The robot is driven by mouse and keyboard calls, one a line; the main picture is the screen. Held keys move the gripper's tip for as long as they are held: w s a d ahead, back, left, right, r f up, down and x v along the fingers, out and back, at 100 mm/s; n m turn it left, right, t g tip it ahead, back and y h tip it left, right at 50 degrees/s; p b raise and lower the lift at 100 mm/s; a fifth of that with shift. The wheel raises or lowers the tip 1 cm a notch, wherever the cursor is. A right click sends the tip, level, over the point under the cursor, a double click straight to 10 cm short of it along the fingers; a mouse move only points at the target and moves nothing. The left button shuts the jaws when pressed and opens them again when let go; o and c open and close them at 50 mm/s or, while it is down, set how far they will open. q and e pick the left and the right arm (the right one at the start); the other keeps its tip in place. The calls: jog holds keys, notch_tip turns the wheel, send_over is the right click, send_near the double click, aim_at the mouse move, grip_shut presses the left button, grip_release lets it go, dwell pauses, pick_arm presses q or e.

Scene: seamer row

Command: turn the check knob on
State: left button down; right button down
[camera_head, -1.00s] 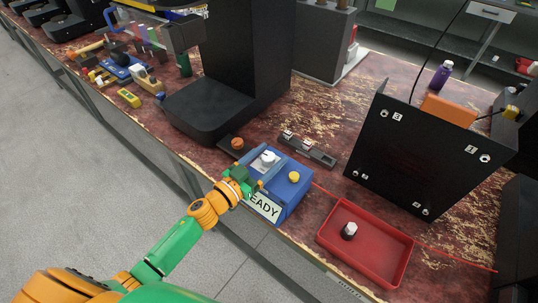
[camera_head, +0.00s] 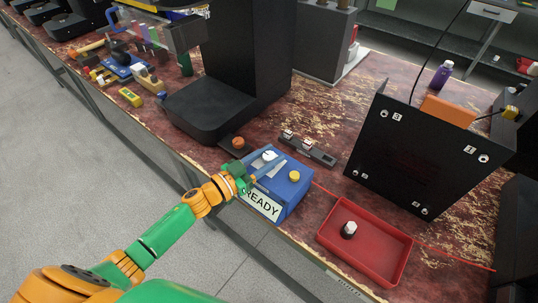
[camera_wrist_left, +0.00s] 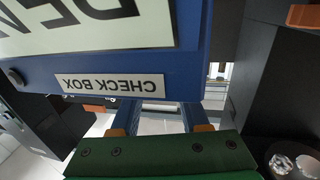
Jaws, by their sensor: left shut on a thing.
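The blue check box (camera_head: 291,193) stands on the bench with a white READY sign (camera_head: 262,205) on its front. A white knob (camera_head: 268,156) is on its top, with a yellow button (camera_head: 294,176) to the right. My left gripper (camera_head: 270,165) reaches over the box's front edge, its two blue fingers at the white knob and shut on it; the fingers partly hide the knob. In the left wrist view the CHECK BOX label (camera_wrist_left: 110,83) shows upside down, and the fingers (camera_wrist_left: 160,110) run behind the box face. My right gripper is not in view.
A red tray (camera_head: 335,250) with a small white-topped cylinder (camera_head: 349,230) is right of the box. A large black panel (camera_head: 420,150) stands behind the tray. A dark bar with small parts (camera_head: 308,149) and a black machine (camera_head: 215,105) are behind the box.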

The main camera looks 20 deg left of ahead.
aim_at(264, 160)
pick_arm(q)
jog(key=shift+c, duration=2.1)
grip_release()
jog(key=v, duration=0.7)
jog(key=shift+s, duration=0.1)
